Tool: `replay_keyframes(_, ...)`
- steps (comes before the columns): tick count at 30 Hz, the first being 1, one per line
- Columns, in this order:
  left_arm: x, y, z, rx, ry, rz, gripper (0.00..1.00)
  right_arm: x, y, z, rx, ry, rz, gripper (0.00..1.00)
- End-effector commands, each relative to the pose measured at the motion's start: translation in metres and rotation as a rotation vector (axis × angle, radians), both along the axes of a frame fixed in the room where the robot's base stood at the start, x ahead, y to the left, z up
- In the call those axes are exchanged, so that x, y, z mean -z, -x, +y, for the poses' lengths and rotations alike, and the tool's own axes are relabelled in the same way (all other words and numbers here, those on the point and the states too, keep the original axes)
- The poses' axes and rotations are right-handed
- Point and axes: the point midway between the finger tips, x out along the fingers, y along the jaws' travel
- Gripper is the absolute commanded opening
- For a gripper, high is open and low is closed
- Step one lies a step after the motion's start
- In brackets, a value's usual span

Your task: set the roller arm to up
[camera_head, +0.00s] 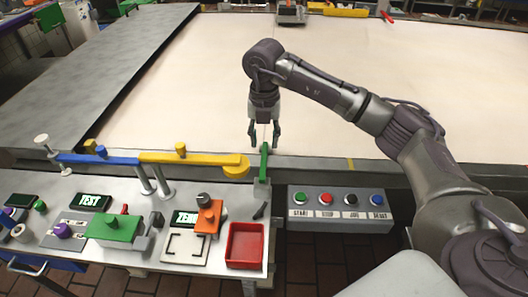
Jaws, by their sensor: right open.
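My right gripper (265,139) points down with its fingers apart. It hangs just above an upright green lever (264,164) at the right end of the metal bench. The lever's top reaches between or just behind the fingertips; I cannot tell if they touch. A long yellow bar (192,158) with a round end lies left of the lever, joined in line with a blue bar (98,159). No label shows which of these parts is the roller arm. My left gripper is not in view.
The metal bench (150,182) carries a green block (114,228), an orange block (208,218) and a red tray (246,246). A button box (336,209) with several coloured buttons sits to the right. A wide pale surface (200,90) behind is mostly clear.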

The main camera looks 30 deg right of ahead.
Motion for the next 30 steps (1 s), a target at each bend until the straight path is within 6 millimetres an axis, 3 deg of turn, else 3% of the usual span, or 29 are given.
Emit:
replay_keyframes(3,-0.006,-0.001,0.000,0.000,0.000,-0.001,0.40,0.023,0.001,0.000,0.000,0.000,0.004,0.42)
replay_keyframes(9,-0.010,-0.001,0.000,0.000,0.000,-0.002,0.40,0.050,0.000,0.000,-0.001,-0.001,0.001,0.42)
replay_keyframes(21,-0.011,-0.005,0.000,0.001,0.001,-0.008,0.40,0.059,0.000,0.000,-0.001,0.000,-0.001,0.42)
replay_keyframes(30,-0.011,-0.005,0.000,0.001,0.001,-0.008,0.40,0.059,0.000,0.000,-0.001,0.000,-0.001,0.00)
